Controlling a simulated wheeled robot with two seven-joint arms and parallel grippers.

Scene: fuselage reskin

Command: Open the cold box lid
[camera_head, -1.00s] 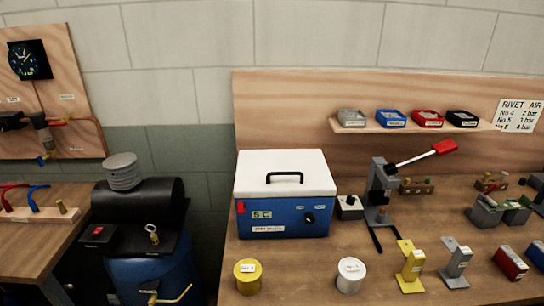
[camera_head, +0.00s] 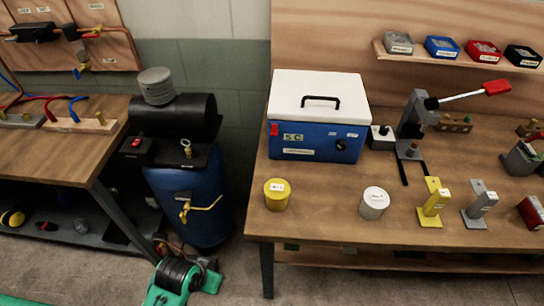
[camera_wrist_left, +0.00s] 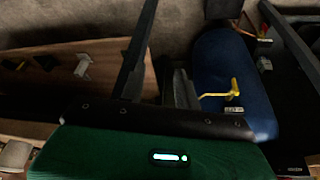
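The cold box (camera_head: 315,140) stands on the wooden workbench in the head view. Its body is blue, with a label, a black knob and a small red part at the front left. Its white lid (camera_head: 318,90) lies flat on top and is shut. A black bar handle (camera_head: 321,102) is on the lid.
A yellow can (camera_head: 277,194) and a white can (camera_head: 374,203) stand in front of the box. A grey press with a red-tipped lever (camera_head: 412,125) is close on its right. Left of the bench stands a blue compressor tank (camera_head: 190,205).

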